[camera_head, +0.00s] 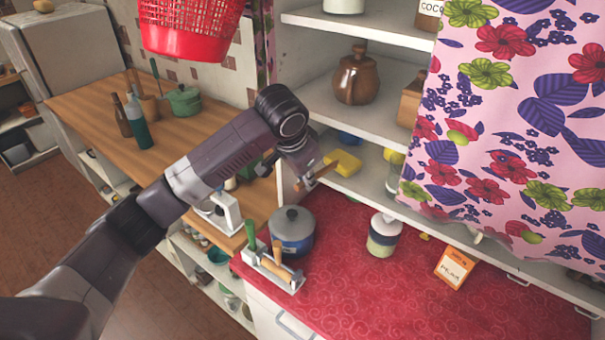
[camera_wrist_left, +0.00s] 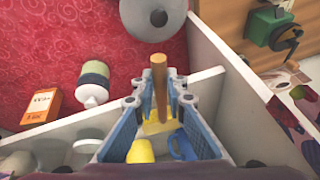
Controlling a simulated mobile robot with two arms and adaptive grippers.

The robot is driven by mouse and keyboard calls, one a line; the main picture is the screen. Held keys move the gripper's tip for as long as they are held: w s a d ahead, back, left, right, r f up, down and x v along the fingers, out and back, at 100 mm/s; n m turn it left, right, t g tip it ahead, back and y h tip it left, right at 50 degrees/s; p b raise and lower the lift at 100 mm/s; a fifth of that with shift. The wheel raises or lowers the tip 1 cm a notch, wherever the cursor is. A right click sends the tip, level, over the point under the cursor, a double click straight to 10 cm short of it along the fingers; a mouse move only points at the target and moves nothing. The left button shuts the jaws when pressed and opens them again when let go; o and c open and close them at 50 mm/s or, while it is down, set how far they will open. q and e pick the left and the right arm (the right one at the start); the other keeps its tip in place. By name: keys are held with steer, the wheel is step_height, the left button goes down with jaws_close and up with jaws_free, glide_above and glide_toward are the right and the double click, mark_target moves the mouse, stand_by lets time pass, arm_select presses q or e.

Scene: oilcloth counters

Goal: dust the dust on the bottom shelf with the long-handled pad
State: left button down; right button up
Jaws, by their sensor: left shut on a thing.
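My left gripper (camera_head: 312,178) is shut on the wooden handle of the long-handled pad. The handle (camera_wrist_left: 159,82) stands between the fingers in the left wrist view. The yellow pad (camera_head: 343,162) is at the handle's far end, at the bottom shelf (camera_head: 372,185) of the white unit. Part of the pad (camera_wrist_left: 157,126) shows between the fingers in the wrist view. I cannot tell whether it touches the shelf. No dust can be made out. My right gripper is not in view.
A blue item (camera_head: 350,138), a yellow item (camera_head: 396,157) and a glass jar (camera_head: 393,181) are on the bottom shelf. A brown teapot (camera_head: 356,77) stands above. A floral curtain (camera_head: 510,130) covers the right side. A lidded pot (camera_head: 292,235) and canister (camera_head: 383,238) stand on the red counter.

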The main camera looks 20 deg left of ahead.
arm_select(q)
steer(key=shift+s+d, duration=0.85)
steer(key=shift+d, duration=1.45)
steer(key=shift+w+a, duration=0.35)
steer(key=shift+a, duration=0.6)
steer(key=shift+w+a, duration=0.35)
steer(key=shift+a, duration=0.55)
steer(key=shift+w+a, duration=0.35)
steer(key=shift+a, duration=0.6)
steer(key=s+d, duration=0.2)
steer(key=d, duration=0.3)
steer(key=shift+d, duration=0.35)
